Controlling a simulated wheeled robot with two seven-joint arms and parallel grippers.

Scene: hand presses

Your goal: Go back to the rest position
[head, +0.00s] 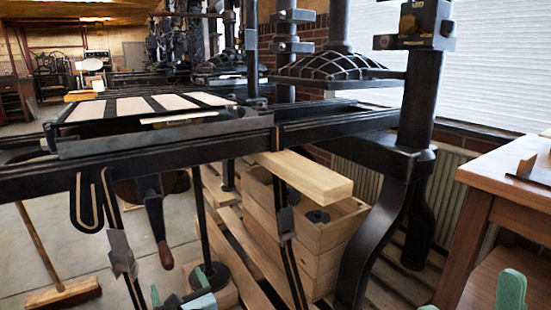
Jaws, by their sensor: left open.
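My left gripper (180,288) shows at the bottom edge, left of the middle. Its two green-padded fingertips stand apart with nothing seen between them. It is below the hand press's dark rail, in front of the pallet and wooden boxes. At the bottom right, a green pad (511,290) and the tip of another show, seemingly my right gripper. The rest of it is cut off by the frame, so its jaw state is unclear. No held object shows.
The black iron hand press (165,141) spans the view, with its curved leg (378,240) right of the middle. A wooden box (320,245) stands under it. A wooden table (510,178) is at the right. A broom (62,293) stands on the open floor at the left.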

